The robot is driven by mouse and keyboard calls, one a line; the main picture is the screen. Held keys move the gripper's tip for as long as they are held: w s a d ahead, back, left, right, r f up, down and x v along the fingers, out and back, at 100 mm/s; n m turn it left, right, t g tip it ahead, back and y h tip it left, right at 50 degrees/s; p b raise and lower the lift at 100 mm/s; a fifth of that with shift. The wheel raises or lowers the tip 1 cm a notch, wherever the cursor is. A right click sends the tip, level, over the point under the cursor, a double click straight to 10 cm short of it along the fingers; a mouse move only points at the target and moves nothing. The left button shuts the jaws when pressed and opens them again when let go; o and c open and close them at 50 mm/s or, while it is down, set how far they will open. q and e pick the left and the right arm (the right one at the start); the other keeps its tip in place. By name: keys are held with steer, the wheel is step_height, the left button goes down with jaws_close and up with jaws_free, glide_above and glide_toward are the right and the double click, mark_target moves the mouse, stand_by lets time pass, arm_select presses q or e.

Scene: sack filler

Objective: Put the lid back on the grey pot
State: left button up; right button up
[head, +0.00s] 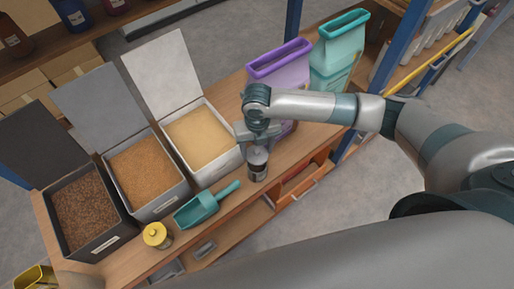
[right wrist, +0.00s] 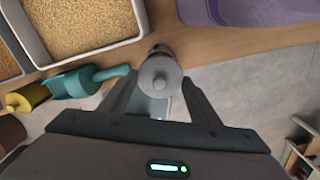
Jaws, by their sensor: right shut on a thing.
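The grey pot (head: 258,173), small with a dark band, stands on the wooden bench near its front edge, right of the teal scoop. My right gripper (head: 257,143) is directly above it, pointing down. In the right wrist view, a round grey lid (right wrist: 160,76) with a small knob sits between the two fingers of the right gripper (right wrist: 160,88), which are shut on it. The lid hides most of the pot beneath. I cannot tell whether the lid touches the pot's rim. My left gripper is not in view.
Several open bins of grain, including a pale one (head: 199,136), stand to the left. Purple (head: 280,68) and teal (head: 338,52) sacks stand behind. An orange drawer (head: 303,183) is below.

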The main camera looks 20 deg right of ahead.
steer(key=shift+f+b, duration=0.65)
steer(key=shift+f, duration=0.1)
steer(key=shift+f+b, duration=1.45)
steer(key=shift+f, duration=0.1)
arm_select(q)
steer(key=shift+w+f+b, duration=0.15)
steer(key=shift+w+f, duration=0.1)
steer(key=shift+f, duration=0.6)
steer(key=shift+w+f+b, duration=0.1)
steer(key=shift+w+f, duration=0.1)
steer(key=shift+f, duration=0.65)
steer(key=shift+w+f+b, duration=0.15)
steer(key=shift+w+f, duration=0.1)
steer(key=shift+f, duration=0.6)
arm_select(e)
steer(key=shift+f, duration=0.85)
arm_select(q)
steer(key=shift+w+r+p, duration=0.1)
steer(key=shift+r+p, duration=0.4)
arm_select(e)
steer(key=shift+r, duration=0.1)
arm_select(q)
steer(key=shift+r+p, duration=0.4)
arm_select(e)
steer(key=shift+f, duration=0.2)
steer(key=o, duration=1.6)
steer(key=shift+c, duration=0.2)
